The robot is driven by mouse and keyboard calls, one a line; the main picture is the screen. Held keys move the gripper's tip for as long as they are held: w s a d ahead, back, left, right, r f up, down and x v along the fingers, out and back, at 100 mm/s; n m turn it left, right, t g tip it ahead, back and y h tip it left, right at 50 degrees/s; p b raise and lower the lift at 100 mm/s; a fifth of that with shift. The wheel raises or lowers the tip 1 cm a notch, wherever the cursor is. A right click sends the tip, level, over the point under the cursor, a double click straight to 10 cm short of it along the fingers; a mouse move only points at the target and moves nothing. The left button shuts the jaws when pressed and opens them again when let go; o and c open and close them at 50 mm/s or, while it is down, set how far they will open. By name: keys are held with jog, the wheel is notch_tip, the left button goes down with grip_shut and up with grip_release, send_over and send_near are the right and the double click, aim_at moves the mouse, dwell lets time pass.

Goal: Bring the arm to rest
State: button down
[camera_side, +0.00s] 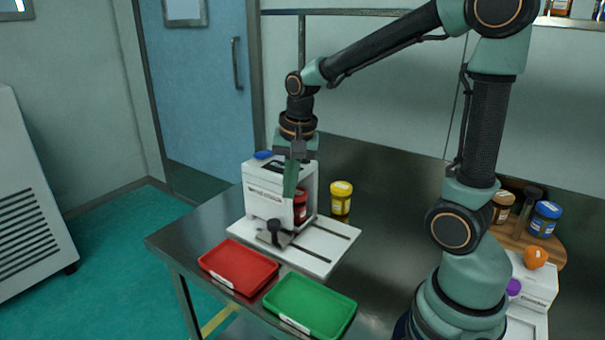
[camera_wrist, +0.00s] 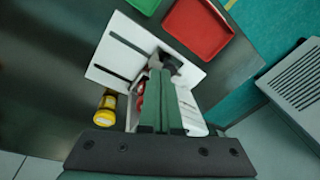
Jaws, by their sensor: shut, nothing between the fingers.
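My gripper (camera_side: 290,182) hangs pointing down in front of the white sieve machine (camera_side: 264,193). Its fingers are shut with nothing between them; the wrist view shows the two green fingers (camera_wrist: 161,101) side by side. They cover part of the machine there. A jar with a red label (camera_side: 301,207) sits at the machine's right side, partly hidden. The machine's white slotted base plate (camera_side: 318,241) extends toward the front, with a dark clamp-like part (camera_side: 275,233) on it. Whether my fingers touch the machine I cannot tell.
A yellow-lidded jar (camera_side: 341,198) stands right of the machine. A red tray (camera_side: 238,266) and a green tray (camera_side: 309,304) lie at the table's front. More jars (camera_side: 544,219) stand on a wooden board at the right. Dark table (camera_side: 385,190) is clear behind the yellow jar.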

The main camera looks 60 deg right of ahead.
jog(key=s+a+r+n+t, duration=0.3)
jog(key=s+a+r+n, duration=0.2)
jog(key=n, duration=0.6)
jog(key=shift+s+a+r+n+t, duration=0.25)
jog(key=shift+s+r+n, duration=0.2)
jog(key=shift+s, duration=0.7)
jog(key=shift+r, duration=0.1)
